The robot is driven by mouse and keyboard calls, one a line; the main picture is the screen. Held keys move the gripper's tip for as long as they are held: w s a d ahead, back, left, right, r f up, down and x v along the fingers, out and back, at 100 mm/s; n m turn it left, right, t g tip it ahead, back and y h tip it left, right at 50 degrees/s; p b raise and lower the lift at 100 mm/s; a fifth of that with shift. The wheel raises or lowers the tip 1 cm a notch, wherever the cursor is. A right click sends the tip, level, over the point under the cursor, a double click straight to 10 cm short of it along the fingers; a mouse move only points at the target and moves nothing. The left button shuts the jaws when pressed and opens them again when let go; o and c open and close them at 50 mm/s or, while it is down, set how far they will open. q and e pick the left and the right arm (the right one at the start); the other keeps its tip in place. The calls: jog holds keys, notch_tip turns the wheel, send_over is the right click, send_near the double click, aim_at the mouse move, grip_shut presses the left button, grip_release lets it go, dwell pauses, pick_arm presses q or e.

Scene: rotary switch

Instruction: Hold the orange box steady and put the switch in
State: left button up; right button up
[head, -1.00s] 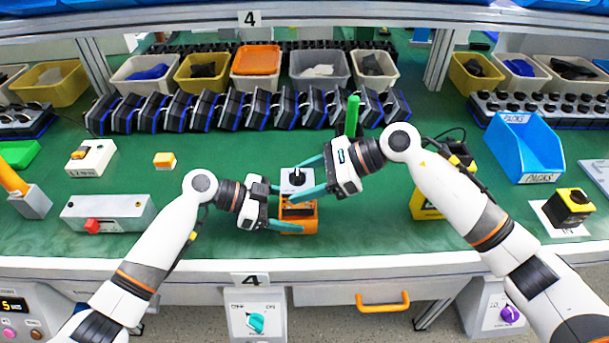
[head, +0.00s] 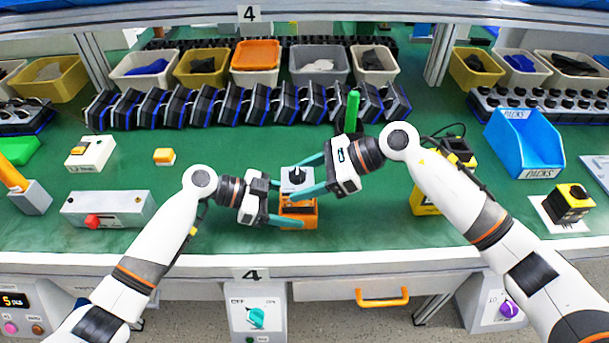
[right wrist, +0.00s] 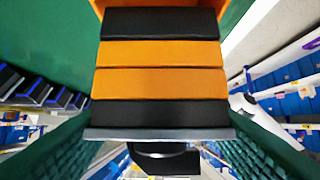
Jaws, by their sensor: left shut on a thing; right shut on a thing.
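The orange box (head: 298,221) stands on the green bench in the head view, with dark parts at its top. My left gripper (head: 293,208) is shut on it from the left. The switch (head: 296,180), with a pale top plate and a black knob, is just behind and above the box. My right gripper (head: 304,179) is shut on the switch from the right. In the right wrist view the switch's black and orange banded body (right wrist: 160,70) lies between the teal fingers, with its far end between orange edges of the box. How deep it sits is hidden.
A grey box with a red button (head: 108,210) stands at left. A row of black parts (head: 245,107) and several bins line the back. Green bench in front of the orange box is clear.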

jog(key=shift+f, duration=2.15)
jog(key=o, duration=1)
jog(key=shift+f, duration=0.1)
jog(key=shift+c, duration=0.2)
jog(key=shift+o, duration=0.6)
notch_tip(320, 180, up, 10)
jog(key=shift+r, duration=0.1)
pick_arm(q)
jog(key=o, duration=1.1)
